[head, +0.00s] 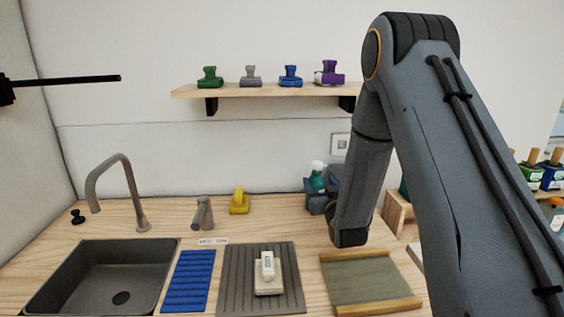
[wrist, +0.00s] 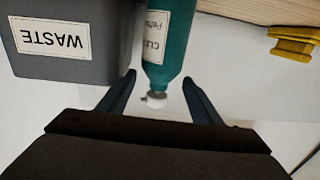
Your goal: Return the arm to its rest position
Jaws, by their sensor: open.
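My arm (head: 365,175) is bent, its upper link filling the right of the head view and its forearm hanging down over the back of the counter. The bottle also shows in the head view (head: 317,180), by the forearm.
A grey waste bin (wrist: 65,65) stands beside the bottle. A sink (head: 105,275), blue mat (head: 188,280), grey drying mat (head: 230,285) with a white item, and green board (head: 370,280) lie in front. A wall shelf (head: 260,91) holds several coloured items. A yellow item (head: 239,202) stands behind.

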